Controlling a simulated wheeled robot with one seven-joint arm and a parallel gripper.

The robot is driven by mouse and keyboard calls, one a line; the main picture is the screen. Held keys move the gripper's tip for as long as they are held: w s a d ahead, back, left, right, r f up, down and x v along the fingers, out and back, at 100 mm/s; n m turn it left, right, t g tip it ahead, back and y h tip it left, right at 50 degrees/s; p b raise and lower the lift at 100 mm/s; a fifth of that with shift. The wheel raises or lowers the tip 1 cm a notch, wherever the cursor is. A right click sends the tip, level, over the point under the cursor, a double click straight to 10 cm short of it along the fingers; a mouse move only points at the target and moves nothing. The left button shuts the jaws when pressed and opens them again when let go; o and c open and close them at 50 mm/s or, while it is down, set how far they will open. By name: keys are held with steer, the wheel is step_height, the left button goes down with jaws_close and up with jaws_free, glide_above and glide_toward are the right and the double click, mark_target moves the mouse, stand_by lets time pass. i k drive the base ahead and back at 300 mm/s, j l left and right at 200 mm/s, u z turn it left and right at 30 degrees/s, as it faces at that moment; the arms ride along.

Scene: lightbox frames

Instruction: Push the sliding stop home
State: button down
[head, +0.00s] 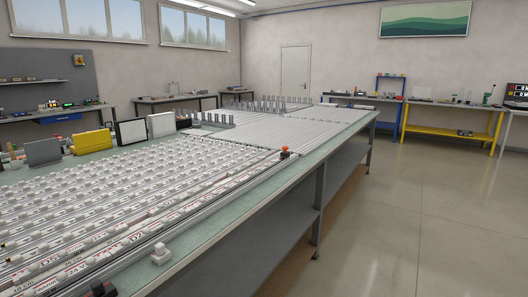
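Long pale rails lie side by side on a large workbench (345,135), with rows of small white lettered blocks (110,190) on them. A small piece with an orange-red top and a dark base (285,153) sits at the bench's right side, by the outer rail. A white block (160,254) sits on the near right edge strip. I cannot tell for sure which of these is the sliding stop. A small dark object (103,289) is cut off at the bottom edge. My gripper is not in view.
A yellow case (92,142), a framed white panel (131,132) and grey upright pieces (212,119) stand along the bench's far left side. Open floor (430,220) lies to the right. Benches with blue and yellow frames (455,120) stand at the back.

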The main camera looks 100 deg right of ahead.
mark_target(285, 154)
steer(key=k+l, duration=0.35)
steer(key=k, duration=0.15)
steer(key=k+l, duration=0.5)
steer(key=l, duration=0.15)
steer(key=k+l, duration=0.5)
steer(key=l, duration=0.2)
steer(key=k+l, duration=0.5)
steer(key=l, duration=0.15)
steer(key=k+l, duration=0.2)
steer(key=l, duration=0.2)
steer(key=k+l, duration=0.15)
steer(key=l, duration=0.2)
steer(key=k+l, duration=0.2)
steer(key=l, duration=0.2)
steer(key=k+l, duration=0.15)
steer(key=l, duration=0.2)
steer(key=k+l, duration=0.2)
steer(key=l, duration=0.2)
